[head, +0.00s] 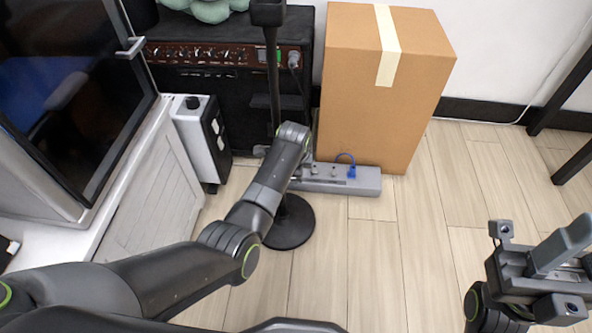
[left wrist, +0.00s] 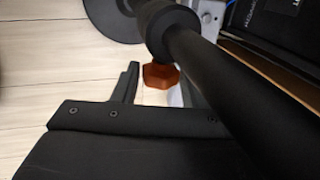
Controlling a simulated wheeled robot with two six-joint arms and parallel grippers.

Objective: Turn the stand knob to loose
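The stand is a black pole (head: 273,75) on a round base (head: 290,224) in the head view. In the left wrist view its pole (left wrist: 245,95) crosses close to the camera, with a thicker collar (left wrist: 168,28). An orange-red faceted knob (left wrist: 160,76) shows just below the collar. My left gripper (left wrist: 160,88) is open at the knob; one finger shows left of it with a small gap. The other finger is mostly hidden by the pole. In the head view my left arm hides the knob and gripper. My right gripper (head: 560,258) is far right, away from the stand; its fingers are unclear.
A black amplifier (head: 215,82) stands behind the pole, and a cardboard box (head: 380,120) to its right. A grey power strip (head: 366,184) with a blue cable lies before the box. A white cabinet (head: 150,190) is left. Floor (head: 400,260) right of the base is clear.

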